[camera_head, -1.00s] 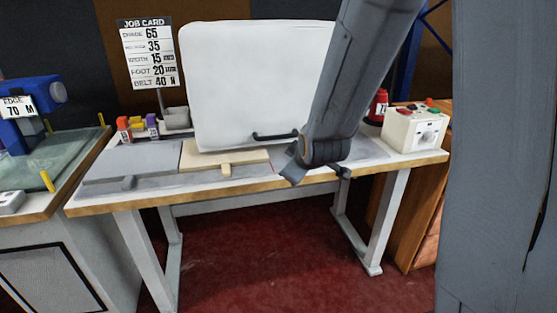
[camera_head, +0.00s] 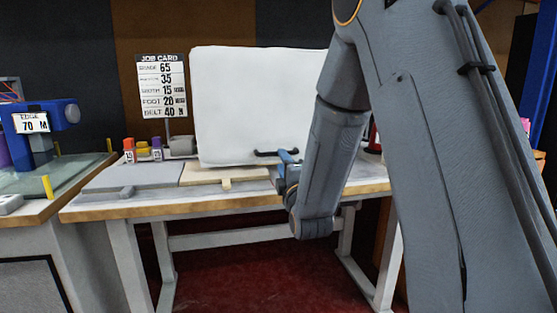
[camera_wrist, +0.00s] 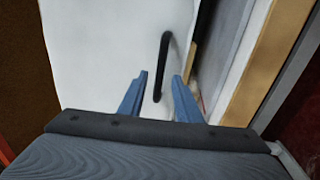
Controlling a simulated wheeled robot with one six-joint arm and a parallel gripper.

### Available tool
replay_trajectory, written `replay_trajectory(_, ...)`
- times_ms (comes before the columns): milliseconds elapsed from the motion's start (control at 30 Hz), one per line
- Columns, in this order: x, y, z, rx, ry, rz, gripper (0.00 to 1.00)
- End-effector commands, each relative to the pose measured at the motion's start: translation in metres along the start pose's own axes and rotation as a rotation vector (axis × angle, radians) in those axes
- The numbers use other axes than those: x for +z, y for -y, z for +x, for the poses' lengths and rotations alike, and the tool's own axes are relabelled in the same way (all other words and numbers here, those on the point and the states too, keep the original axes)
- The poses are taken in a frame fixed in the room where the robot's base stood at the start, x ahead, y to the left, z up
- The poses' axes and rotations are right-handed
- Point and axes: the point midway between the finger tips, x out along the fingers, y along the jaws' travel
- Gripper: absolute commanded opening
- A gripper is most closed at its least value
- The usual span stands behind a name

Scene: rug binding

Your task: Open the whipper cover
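The whipper cover (camera_head: 255,105) is a large white box-like panel standing on the workbench, and it fills much of the wrist view (camera_wrist: 110,55). A black bar handle (camera_head: 265,153) sits low on its front face. In the wrist view the handle (camera_wrist: 163,65) runs lengthwise, with its near end between my two blue fingers. My gripper (camera_wrist: 158,88) is open, with the fingers apart on either side of the handle's end. In the head view my gripper (camera_head: 288,158) is at the right end of the handle. Contact with the handle cannot be told.
The workbench (camera_head: 90,212) has a wooden front edge. Small coloured bottles (camera_head: 142,150) stand at the left. A side table (camera_head: 35,205) stands at the far left.

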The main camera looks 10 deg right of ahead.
Motion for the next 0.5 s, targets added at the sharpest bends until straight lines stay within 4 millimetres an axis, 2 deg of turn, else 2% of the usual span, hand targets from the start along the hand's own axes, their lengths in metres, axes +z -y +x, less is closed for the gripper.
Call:
replay_trajectory(300, 0.001, 0.001, 0.048, 0.000, 0.001, 0.002, 0.31)
replay_trajectory(500, 0.000, 0.001, 0.060, -0.002, 0.000, 0.002, 0.31)
